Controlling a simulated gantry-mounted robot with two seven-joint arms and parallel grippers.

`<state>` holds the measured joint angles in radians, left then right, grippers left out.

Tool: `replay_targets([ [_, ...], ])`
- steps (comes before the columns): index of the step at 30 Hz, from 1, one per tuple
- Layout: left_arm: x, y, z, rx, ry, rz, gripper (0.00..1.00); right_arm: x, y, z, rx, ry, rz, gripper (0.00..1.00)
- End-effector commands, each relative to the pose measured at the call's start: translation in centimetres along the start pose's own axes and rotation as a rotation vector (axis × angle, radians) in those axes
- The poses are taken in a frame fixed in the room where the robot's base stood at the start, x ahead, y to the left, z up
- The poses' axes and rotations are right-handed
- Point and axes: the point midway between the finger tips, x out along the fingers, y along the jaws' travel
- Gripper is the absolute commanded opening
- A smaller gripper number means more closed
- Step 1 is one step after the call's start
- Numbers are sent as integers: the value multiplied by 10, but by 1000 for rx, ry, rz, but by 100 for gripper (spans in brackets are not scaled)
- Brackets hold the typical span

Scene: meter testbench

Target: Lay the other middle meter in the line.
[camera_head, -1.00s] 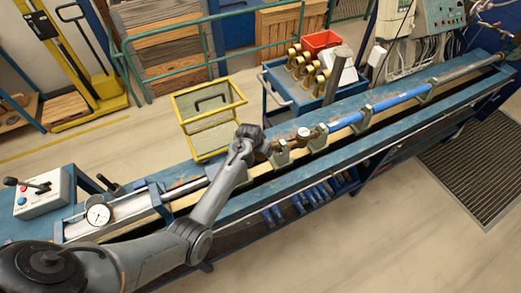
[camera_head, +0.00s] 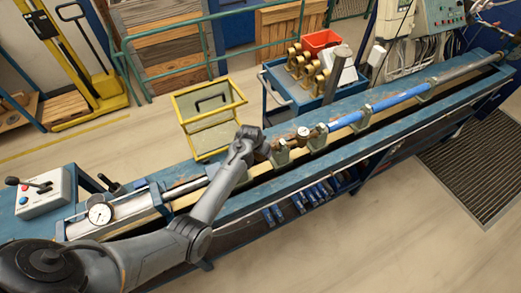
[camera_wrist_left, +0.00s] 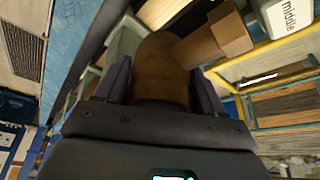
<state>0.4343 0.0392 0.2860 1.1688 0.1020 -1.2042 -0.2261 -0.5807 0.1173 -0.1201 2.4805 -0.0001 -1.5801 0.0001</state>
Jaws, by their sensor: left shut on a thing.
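My left gripper (camera_head: 258,148) is over the bench line and shut on a brown, bronze-coloured meter. In the left wrist view the meter's rounded body (camera_wrist_left: 163,68) sits between the two dark fingers (camera_wrist_left: 160,88), with a pipe end and hex collar (camera_wrist_left: 230,32) to its upper right. A white piece lettered "middle" (camera_wrist_left: 290,14) shows beyond it. In the head view the gripper mostly hides the held meter; I cannot tell whether it touches the supports. Another brown part with a white round dial (camera_head: 304,131) is in the line just right of the gripper. My right gripper is not in view.
The blue bench (camera_head: 180,185) carries grey-green supports (camera_head: 318,138), a blue pipe (camera_head: 400,97) to the right and a dial gauge (camera_head: 100,213) to the left. A blue trolley (camera_head: 300,95) holds several brass parts and a red bin (camera_head: 321,40).

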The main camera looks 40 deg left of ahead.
Motion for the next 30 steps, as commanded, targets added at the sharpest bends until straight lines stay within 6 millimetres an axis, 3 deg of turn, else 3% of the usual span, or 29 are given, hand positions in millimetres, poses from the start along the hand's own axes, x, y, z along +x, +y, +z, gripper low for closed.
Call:
replay_targets([
  [11,0,0,-1,-1,5,-1,6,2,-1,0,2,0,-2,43],
  [30,23,0,8,-1,5,-1,6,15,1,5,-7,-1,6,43],
])
